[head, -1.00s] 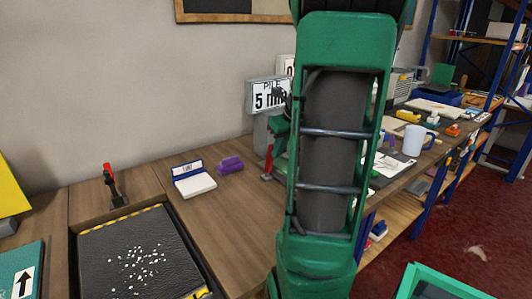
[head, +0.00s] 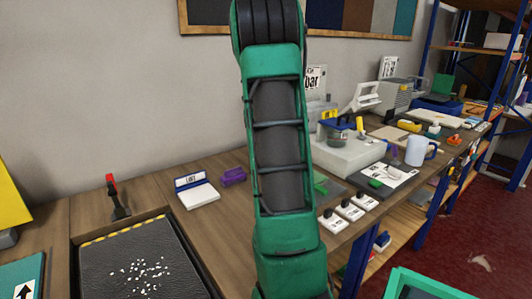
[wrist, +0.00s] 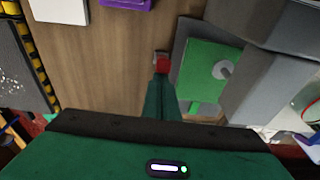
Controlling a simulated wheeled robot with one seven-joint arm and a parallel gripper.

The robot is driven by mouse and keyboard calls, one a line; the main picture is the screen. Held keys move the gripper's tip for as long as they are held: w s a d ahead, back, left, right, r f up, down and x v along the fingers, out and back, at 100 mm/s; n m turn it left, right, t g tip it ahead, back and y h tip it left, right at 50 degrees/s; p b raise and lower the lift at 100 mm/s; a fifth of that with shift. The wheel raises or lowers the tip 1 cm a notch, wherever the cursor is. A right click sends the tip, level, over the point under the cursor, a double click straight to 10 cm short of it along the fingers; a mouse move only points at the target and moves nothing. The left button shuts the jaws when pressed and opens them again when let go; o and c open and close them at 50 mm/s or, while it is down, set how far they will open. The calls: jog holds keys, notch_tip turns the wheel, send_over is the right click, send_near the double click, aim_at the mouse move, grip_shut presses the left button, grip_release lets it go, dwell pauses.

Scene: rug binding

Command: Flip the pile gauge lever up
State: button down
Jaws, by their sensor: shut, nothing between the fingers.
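The pile gauge shows in the wrist view as a green plate (wrist: 205,72) with a grey round part, on a grey base. Its lever's red tip (wrist: 162,66) is at the left of the plate. My gripper (wrist: 161,80) is shut and empty, with its fingertips right at the red tip. I cannot tell whether they touch, and the fingers hide part of the lever, so its angle is unclear.
On the bench in the head view, a black tray (head: 95,262) and another red-topped lever (head: 113,195) stand at left. White switches (head: 349,210) and a pale machine (head: 345,158) stand right.

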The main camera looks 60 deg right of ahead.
jog(key=shift+w+d+f, duration=0.1)
jog(key=shift+w+d, duration=0.05)
jog(key=shift+w, duration=0.35)
jog(key=shift+w+d, duration=0.15)
jog(key=shift+s+r, duration=0.25)
jog(key=shift+s, duration=0.2)
notch_tip(320, 180, up, 11)
jog(key=s+a, duration=0.1)
jog(key=s, duration=0.1)
jog(key=shift+a+f, duration=0.15)
dwell(0.6)
